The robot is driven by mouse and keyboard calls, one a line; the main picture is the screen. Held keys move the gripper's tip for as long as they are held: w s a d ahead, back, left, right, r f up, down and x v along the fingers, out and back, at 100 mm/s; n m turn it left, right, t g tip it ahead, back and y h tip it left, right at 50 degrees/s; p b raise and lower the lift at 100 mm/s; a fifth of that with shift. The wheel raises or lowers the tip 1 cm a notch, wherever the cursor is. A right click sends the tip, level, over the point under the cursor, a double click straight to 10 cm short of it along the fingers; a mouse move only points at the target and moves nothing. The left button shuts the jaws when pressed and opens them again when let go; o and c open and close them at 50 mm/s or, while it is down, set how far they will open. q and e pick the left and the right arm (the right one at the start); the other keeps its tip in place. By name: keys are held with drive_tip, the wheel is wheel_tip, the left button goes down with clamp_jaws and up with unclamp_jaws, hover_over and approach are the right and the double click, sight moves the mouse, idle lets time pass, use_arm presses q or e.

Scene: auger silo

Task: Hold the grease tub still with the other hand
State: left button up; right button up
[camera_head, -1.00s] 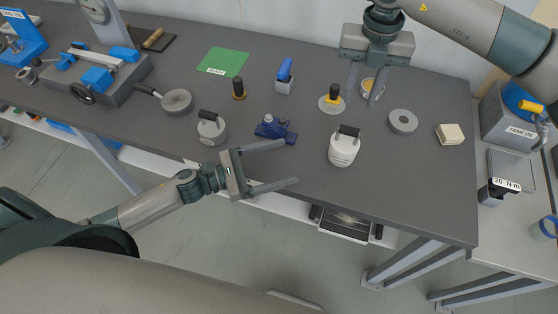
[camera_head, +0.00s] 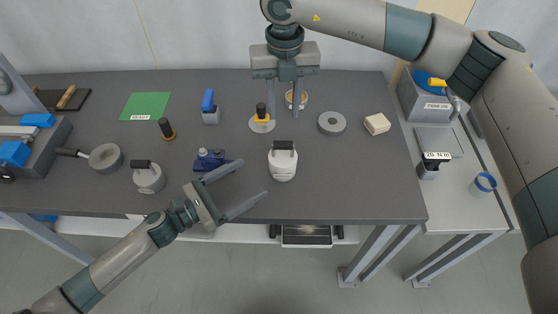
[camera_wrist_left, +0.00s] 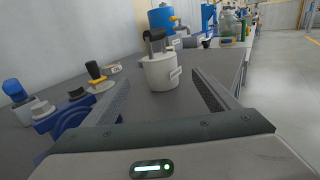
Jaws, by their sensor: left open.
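An open round tin with a yellow inside (camera_head: 302,101), likely the grease tub, stands toward the back of the bench, partly hidden by a finger of my right gripper (camera_head: 284,106). That gripper points down with its fingers apart and nothing seen between them; I cannot tell whether it touches the tin. My left gripper (camera_head: 254,181) is open and empty over the bench's front edge. A white pot with a black handle (camera_head: 283,166) stands just beyond its fingertips. In the left wrist view the pot (camera_wrist_left: 160,73) appears ahead, between the fingers and apart from them.
A yellow-collared black knob on a pale disc (camera_head: 262,119) stands left of the tin. A blue device (camera_head: 209,160) lies beside my left gripper. A grey ring (camera_head: 332,123) and a pale block (camera_head: 377,124) are to the right. A grey pot (camera_head: 148,179) stands left.

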sight(271, 167)
use_arm(q)
drive_tip(key=x, duration=1.1)
drive_tip(key=shift+w+d, duration=0.15)
drive_tip(key=shift+d, duration=0.05)
drive_tip(key=c, duration=1.3)
drive_tip(key=shift+c, duration=0.2)
drive_tip(key=shift+o, duration=1.2)
drive_tip(key=shift+c, duration=0.8)
drive_tip(key=shift+f, duration=0.15)
